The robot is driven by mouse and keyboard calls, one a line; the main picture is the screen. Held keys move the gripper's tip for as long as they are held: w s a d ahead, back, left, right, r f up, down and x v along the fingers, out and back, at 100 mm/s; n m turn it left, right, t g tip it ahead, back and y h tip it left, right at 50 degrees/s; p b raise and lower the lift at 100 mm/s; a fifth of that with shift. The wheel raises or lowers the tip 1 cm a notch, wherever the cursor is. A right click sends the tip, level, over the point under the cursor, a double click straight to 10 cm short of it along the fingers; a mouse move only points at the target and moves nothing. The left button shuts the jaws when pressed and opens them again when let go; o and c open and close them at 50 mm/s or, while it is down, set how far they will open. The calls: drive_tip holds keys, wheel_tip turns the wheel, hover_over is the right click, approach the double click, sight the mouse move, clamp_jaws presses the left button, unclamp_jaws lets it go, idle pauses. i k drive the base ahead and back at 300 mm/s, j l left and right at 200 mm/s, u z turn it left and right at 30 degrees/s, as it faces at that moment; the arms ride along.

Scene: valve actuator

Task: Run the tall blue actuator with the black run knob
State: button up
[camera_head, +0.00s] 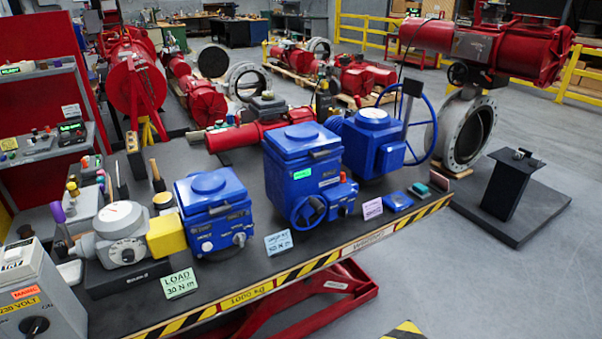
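Several blue actuators stand on the dark bench top. The tall blue actuator (300,165) is the middle one, a boxy upright housing with a small green panel on its front. A small blue handwheel (309,212) sits low on its front. I cannot make out a black run knob on it. A black knob (34,327) shows on the grey box marked 230 VOLT (22,285) at the lower left; whether it is the run knob I cannot tell. My gripper is not in view.
A shorter blue actuator (213,205) stands to the left, beside a yellow block (166,236) and a grey gauge unit (121,233). A rounder blue actuator (372,145) with a large handwheel stands right. Small label cards line the striped bench edge (290,274). Floor is clear at lower right.

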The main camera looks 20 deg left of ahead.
sight(342, 211)
drive_tip(key=i+u, duration=0.1)
drive_tip(key=i, duration=0.35)
drive_tip(key=i+l+u, duration=0.1)
drive_tip(key=i, duration=0.35)
